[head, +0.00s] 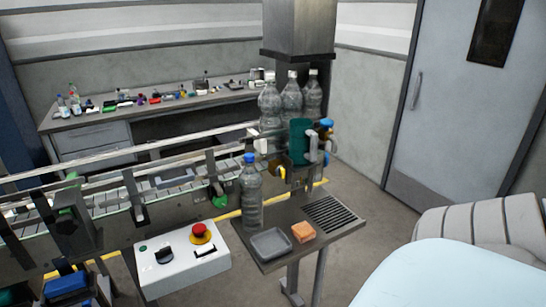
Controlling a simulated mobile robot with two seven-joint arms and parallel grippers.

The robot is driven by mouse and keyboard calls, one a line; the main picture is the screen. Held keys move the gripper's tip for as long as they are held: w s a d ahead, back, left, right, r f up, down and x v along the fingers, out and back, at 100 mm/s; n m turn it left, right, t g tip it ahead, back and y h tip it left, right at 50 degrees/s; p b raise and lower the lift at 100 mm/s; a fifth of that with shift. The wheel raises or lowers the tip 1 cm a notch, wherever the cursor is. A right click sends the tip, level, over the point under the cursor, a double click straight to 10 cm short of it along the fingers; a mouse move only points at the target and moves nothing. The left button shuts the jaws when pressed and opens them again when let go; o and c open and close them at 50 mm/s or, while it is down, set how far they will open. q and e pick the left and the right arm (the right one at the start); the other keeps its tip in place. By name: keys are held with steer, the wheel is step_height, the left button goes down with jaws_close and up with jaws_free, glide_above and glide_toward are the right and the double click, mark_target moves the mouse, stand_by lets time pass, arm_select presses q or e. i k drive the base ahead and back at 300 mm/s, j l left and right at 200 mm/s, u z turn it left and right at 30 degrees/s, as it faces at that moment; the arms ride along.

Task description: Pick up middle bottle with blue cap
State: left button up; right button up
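A clear bottle with a blue cap (250,198) stands upright at the left edge of a small grey side table (287,262), beside the conveyor. Behind it, three larger clear bottles with pale caps stand close together: left (269,100), middle (291,97) and right (312,94). Their lower parts are partly hidden by the machine. A small blue-topped item (326,124) shows at the right of the green machine part; I cannot tell whether it is a bottle. Neither of my grippers is in view.
The conveyor (110,200) runs in from the left. A white control box (182,262) with a red button stands left of the side table. A grey tray (270,243), an orange block (303,232) and a dark grate (330,212) are on the side table. A cluttered bench (90,140) stands behind.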

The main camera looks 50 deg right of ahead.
mark_target(250, 180)
steer(key=z, duration=1.5)
